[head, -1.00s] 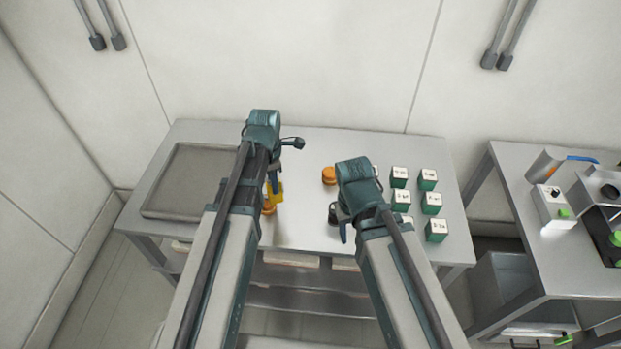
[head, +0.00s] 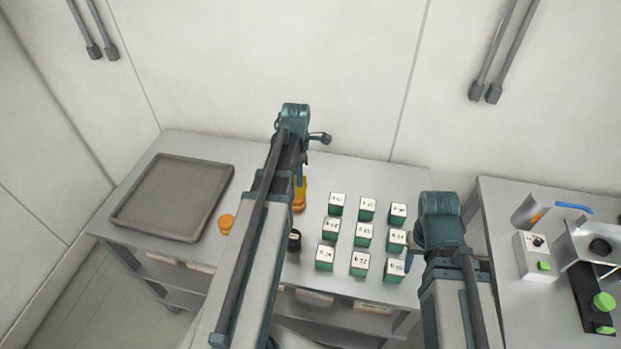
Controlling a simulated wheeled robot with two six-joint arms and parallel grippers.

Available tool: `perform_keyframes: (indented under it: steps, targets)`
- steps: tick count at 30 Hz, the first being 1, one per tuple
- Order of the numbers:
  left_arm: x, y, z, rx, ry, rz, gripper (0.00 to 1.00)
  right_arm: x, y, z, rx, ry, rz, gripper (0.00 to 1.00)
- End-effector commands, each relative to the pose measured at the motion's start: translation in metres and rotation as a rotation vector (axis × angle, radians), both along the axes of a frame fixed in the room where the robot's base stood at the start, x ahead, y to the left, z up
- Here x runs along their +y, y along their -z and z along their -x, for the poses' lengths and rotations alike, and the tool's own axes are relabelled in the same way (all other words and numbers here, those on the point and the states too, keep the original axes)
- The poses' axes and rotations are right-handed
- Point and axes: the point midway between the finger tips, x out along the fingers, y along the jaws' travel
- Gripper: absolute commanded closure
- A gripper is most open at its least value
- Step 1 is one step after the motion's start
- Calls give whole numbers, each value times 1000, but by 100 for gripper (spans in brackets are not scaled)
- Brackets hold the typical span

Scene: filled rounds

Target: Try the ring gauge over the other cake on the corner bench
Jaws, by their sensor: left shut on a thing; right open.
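My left gripper (head: 302,172) is shut on the yellow ring gauge (head: 301,188). An orange cake (head: 299,206) shows directly below the gauge on the corner bench (head: 345,172); whether the gauge is around it or just above it I cannot tell. The other orange cake (head: 226,224) sits on the bench between the tray and my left arm, clear of both grippers. My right gripper (head: 413,268) is open and empty by the bench's right edge, its fingers mostly hidden by its own wrist.
Several green blocks with white labelled tops (head: 359,263) stand in rows on the right half. A small black-topped item (head: 294,240) is beside my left arm. A grey tray (head: 172,198) lies at the left. A second bench (head: 507,217) with devices stands at the right.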

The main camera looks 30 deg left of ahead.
Motion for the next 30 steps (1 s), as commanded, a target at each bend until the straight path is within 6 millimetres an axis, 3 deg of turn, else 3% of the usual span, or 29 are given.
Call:
perform_keyframes:
  steps: [14, 30]
  targets:
    - [2, 6, 1, 0, -3, 0, 100, 0, 6, 0, 0, -1, 0, 50]
    - [2, 39, 1, 0, -3, 0, 100, 0, 39, 0, 0, -8, 2, 50]
